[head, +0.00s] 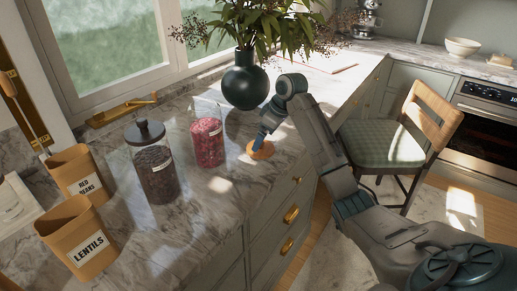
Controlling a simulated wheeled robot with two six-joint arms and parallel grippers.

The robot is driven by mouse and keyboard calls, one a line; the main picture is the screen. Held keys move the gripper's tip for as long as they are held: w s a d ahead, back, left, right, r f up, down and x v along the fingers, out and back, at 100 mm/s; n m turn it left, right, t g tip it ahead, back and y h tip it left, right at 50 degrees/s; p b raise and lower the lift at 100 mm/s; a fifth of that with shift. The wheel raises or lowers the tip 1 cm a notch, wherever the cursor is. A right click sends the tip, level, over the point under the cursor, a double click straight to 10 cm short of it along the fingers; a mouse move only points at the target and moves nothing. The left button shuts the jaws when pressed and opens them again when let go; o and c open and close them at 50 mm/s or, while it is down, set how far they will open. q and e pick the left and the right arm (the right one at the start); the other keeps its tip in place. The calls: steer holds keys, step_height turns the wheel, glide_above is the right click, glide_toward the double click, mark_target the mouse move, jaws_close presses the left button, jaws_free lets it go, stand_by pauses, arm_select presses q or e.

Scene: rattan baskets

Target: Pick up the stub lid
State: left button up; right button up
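A small round orange-tan lid (260,151) lies on the marble counter, right of the glass jar with red contents; I take it to be the stub lid. My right gripper (258,143) reaches down from the right, with its blue fingertips at the top of this lid. It is too small to tell whether the fingers are closed on it. A dark lid with a round knob (145,131) sits on the glass jar with dark contents (155,174). My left gripper is not in view.
The glass jar with red contents (208,139) has no visible lid. Two open tan canisters, "RED BEANS" (82,178) and "LENTILS" (85,248), stand at the left. A dark vase with leaves (245,80) stands behind my gripper. The counter front (215,215) is clear.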

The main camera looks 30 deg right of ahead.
mark_target(261, 147)
steer(key=p+x, duration=0.1)
steer(key=x, duration=0.3)
steer(key=shift+w, duration=0.2)
steer(key=shift+w+f+p, duration=0.2)
steer(key=shift+f+p, duration=0.1)
steer(key=shift+f, duration=0.2)
steer(key=c, duration=0.8)
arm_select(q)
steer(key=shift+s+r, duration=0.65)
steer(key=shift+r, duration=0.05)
arm_select(e)
steer(key=shift+c, duration=0.5)
